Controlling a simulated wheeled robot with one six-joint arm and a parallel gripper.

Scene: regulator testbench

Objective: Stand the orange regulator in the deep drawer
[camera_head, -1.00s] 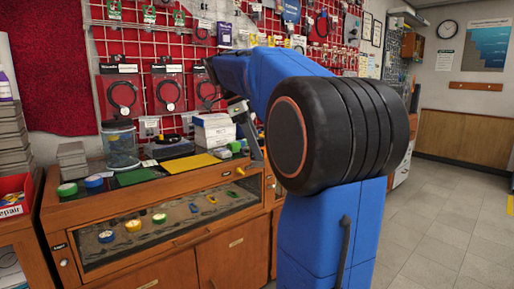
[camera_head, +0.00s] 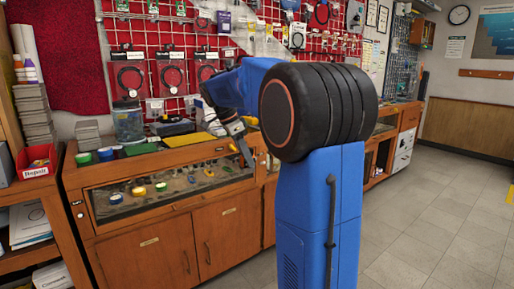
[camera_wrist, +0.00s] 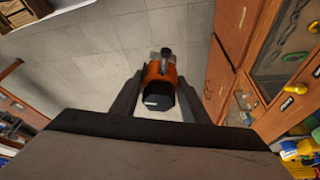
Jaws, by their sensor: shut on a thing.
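In the wrist view my gripper (camera_wrist: 155,92) is shut on the orange regulator (camera_wrist: 160,72). The regulator has an orange body, a dark faceted end towards the camera and a grey stem at its far end. The floor shows below and beyond it. In the head view my gripper (camera_head: 245,153) hangs in front of the glass-fronted counter, and the regulator cannot be made out there. I cannot tell which front is the deep drawer, and no open drawer is clearly seen.
The wooden counter (camera_head: 165,211) has a glass display with tape rolls, and cabinet doors below. A clear jar (camera_head: 128,122) and boxes stand on top. A shelf unit with a red box (camera_head: 37,165) is at the left. Open floor (camera_head: 430,215) lies at the right.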

